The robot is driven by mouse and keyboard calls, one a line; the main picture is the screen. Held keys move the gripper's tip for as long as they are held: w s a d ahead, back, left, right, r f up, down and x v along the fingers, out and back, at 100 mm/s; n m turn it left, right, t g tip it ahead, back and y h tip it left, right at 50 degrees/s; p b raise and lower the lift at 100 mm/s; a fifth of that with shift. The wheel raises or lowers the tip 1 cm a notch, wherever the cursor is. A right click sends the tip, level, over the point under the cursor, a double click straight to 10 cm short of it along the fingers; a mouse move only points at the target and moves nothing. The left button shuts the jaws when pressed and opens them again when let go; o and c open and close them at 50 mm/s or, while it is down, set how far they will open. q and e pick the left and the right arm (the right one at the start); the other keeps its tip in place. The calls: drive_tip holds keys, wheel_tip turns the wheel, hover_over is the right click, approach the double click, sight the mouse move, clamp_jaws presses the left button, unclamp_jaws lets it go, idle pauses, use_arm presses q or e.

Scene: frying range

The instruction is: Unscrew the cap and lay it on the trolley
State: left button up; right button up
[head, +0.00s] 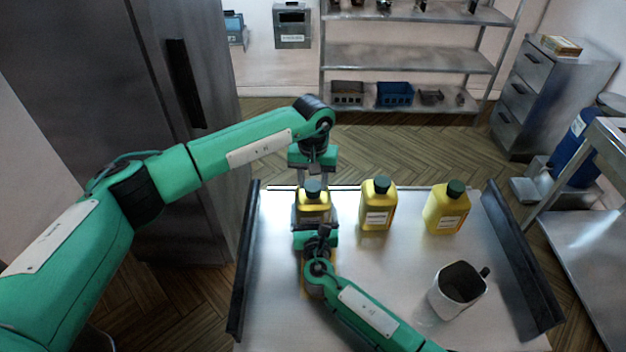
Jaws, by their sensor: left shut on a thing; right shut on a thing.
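A yellow bottle (313,203) with a dark green cap (313,187) and a pale label stands at the left of the trolley (392,276). My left gripper (313,181) reaches it from the far side, with its fingers at either side of the cap, shut on it. The cap sits at the top of the bottle; whether it is loose on the thread cannot be told. My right gripper (315,218) comes from the near side and is shut on the bottle's body, hiding its lower part.
Two more yellow capped bottles, one in the middle (377,208) and one at the right (446,211), stand on the trolley. A grey metal jug (458,289) stands near its front right. Dark raised rails (243,262) edge both sides. Bare trolley top lies between the bottles and jug.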

use_arm(q)
drive_tip(key=n, duration=0.6)
use_arm(e)
drive_tip(key=shift+f, duration=0.1)
use_arm(q)
drive_tip(key=n, duration=0.6)
drive_tip(key=shift+n, duration=0.3)
drive_tip(key=n, duration=0.6)
drive_tip(key=shift+r, duration=0.1)
drive_tip(key=n, duration=0.6)
drive_tip(key=shift+n, duration=0.3)
drive_tip(key=n, duration=1.2)
drive_tip(key=shift+n, duration=0.3)
drive_tip(key=n, duration=1.3)
drive_tip(key=shift+n, duration=0.3)
